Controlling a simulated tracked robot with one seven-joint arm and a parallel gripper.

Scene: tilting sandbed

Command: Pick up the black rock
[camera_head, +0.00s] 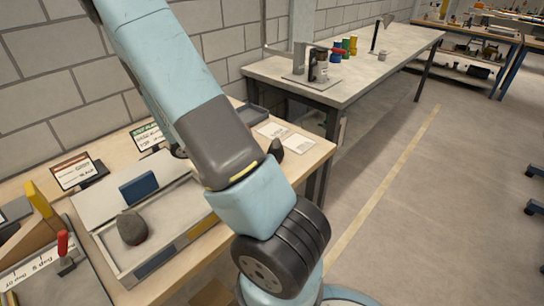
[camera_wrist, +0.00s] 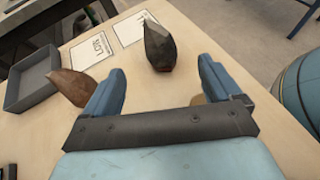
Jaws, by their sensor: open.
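The black rock (camera_wrist: 158,46) stands upright on the wooden table in the wrist view, pointed at the top, with a small reddish patch near its base. It lies ahead of my gripper (camera_wrist: 161,72), between the lines of the two blue fingers and apart from both. My gripper is open and empty. In the head view the black rock (camera_head: 277,150) shows at the right of the table, partly hidden by my arm, and my gripper is hidden behind the arm.
A brown rock (camera_wrist: 70,86) lies by the left finger; a tan object (camera_wrist: 198,99) is mostly hidden by the right one. A grey tray (camera_wrist: 32,82) and white cards (camera_wrist: 90,48) lie near. A dark rock (camera_head: 132,228) sits in the sandbed (camera_head: 180,212) beside a blue block (camera_head: 138,187).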

